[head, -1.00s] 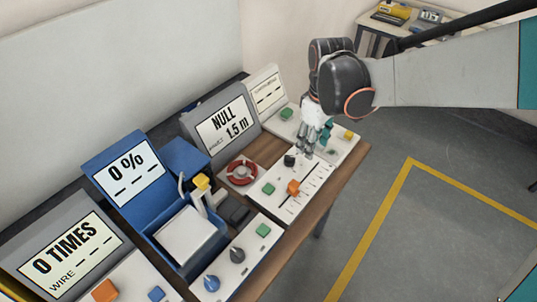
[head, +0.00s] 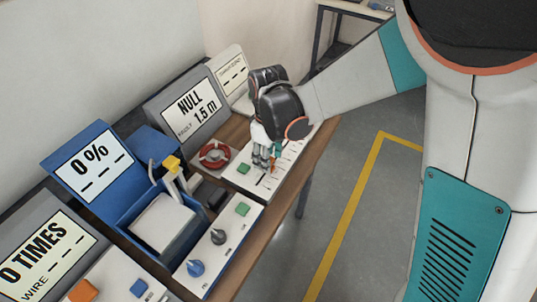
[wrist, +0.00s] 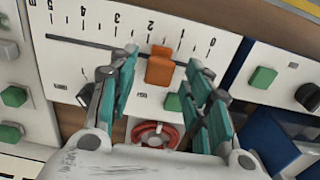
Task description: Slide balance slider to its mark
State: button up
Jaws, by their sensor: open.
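The orange slider cap (wrist: 160,66) sits in a slot on a white panel (wrist: 230,40) with a printed 0 to 5 scale, upside down in the wrist view. In the head view my gripper (head: 265,165) is down over this panel and mostly hides the cap. A grey display (head: 190,112) behind it reads NULL and 1.5 m.
A dark knob (wrist: 86,94) stands left of the cap in the wrist view, and a green button (wrist: 172,101) is below it. A red ring-shaped part (head: 214,155) lies behind the panel. A blue box (head: 165,225) stands left. Floor is clear to the right.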

jog(key=shift+f, duration=0.9)
grip_shut()
jog(key=shift+s+a+b, duration=0.1)
jog(key=shift+s+a, duration=0.35)
jog(key=shift+s, duration=0.5)
jog(key=shift+s+a+b, duration=0.1)
jog(key=shift+s+a, duration=0.35)
jog(key=shift+s, duration=0.45)
jog(key=shift+s+a+b, duration=0.1)
jog(key=shift+s+a, duration=0.35)
jog(key=shift+s, duration=0.5)
grip_release()
jog(key=shift+s+a, duration=0.1)
jog(key=shift+s, duration=0.1)
jog(key=shift+w, duration=0.15)
